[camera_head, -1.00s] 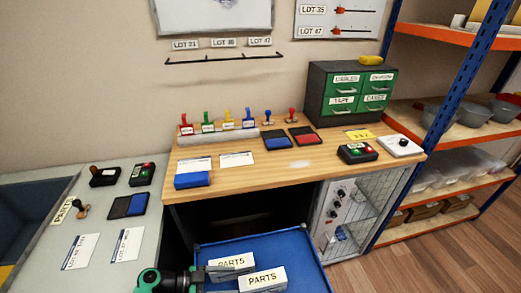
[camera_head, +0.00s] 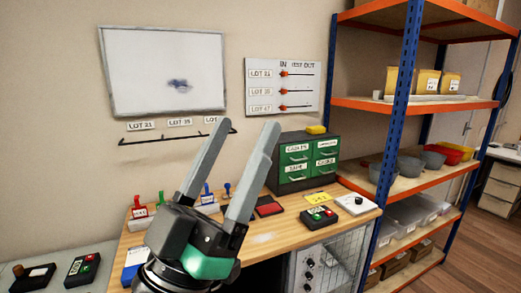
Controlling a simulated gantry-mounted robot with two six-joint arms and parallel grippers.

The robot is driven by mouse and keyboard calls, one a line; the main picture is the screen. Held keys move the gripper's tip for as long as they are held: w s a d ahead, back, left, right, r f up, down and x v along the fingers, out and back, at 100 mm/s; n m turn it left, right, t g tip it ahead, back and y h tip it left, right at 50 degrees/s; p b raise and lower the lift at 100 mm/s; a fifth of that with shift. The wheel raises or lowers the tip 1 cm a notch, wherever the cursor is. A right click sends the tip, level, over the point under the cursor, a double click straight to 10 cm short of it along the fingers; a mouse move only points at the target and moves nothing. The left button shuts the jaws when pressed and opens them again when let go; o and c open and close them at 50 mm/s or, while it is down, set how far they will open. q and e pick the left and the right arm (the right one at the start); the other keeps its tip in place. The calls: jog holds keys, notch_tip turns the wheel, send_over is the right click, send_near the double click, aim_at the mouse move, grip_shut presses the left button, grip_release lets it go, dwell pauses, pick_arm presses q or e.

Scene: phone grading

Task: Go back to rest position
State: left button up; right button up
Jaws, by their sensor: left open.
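My left gripper (camera_head: 238,160) is raised in the foreground, in front of the wooden bench (camera_head: 262,240). Its two grey fingers point up and are spread apart, with nothing between them. It hides part of the bench top and some of the stamps. My right gripper is not in the head view.
A dark cabinet with green drawers (camera_head: 307,163) stands at the back of the bench. A red pad (camera_head: 269,207) and a button box (camera_head: 319,217) lie in front of it. Orange and blue shelving (camera_head: 405,105) stands to the right. A whiteboard (camera_head: 160,70) hangs on the wall.

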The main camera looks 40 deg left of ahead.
pick_arm(q)
jog(key=d+m+h, duration=0.2)
jog(key=h, duration=0.1)
jog(key=s+d+m+h, duration=0.1)
jog(key=d+h, duration=0.1)
jog(key=shift+r, duration=0.3)
jog(key=shift+r, duration=0.1)
